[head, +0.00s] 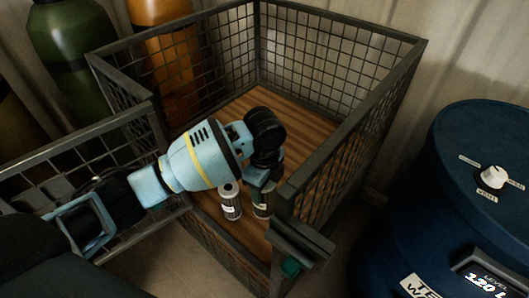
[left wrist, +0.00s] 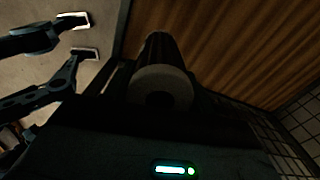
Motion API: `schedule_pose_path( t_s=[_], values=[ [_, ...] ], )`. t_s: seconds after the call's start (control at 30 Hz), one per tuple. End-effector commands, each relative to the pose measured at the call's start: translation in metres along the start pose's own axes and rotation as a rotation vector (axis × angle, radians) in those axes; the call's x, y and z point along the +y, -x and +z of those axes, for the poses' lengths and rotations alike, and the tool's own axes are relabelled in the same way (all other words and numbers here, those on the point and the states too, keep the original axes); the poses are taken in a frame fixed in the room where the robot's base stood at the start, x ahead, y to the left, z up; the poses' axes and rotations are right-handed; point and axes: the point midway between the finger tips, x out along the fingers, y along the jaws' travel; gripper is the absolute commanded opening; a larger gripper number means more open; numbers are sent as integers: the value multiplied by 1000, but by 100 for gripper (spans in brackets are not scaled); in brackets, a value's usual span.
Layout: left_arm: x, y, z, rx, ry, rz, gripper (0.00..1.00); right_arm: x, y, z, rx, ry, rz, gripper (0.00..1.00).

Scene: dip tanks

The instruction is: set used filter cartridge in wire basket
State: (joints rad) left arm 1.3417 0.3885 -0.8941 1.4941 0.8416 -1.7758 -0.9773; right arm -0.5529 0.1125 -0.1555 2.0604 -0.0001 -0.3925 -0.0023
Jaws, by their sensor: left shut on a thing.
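The wire basket (head: 345,150) is a dark mesh crate with a slatted wooden floor and its near-left panel swung down or open. My left gripper (head: 262,180) reaches in over the near side and is shut on a used filter cartridge (head: 262,204), a dark, grey-capped cylinder held upright low over the floor. The fingers hide its upper part, and I cannot tell whether its base touches. In the left wrist view the cartridge (left wrist: 162,88) shows its round end with a dark hole. My right gripper (left wrist: 79,36) appears open and empty outside the basket.
A second, similar cartridge (head: 231,200) stands upright just left of the held one. A blue drum (head: 440,185) with a white knob stands right of the basket. Green (head: 75,50) and orange (head: 165,60) cylinders stand behind it. The basket's back floor is clear.

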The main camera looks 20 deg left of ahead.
Motion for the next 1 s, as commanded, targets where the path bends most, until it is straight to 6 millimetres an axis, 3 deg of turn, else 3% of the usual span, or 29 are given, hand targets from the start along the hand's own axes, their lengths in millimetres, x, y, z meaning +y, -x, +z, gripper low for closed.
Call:
schedule_pose_path(
  t_s=[0.2,0.47,0.8,1.0],
  values=[
    [-7,-16,-3,1,-143,-1,23,0,-3,2,-1,0,-1,36],
    [-7,-21,-3,1,-161,-2,23,0,-3,4,-4,0,-1,36],
    [-7,-74,-2,1,-160,-1,23,0,-10,12,-16,-1,-2,36],
    [-8,-79,-3,0,-160,-3,23,1,-11,11,-14,0,-2,36]
  ],
)
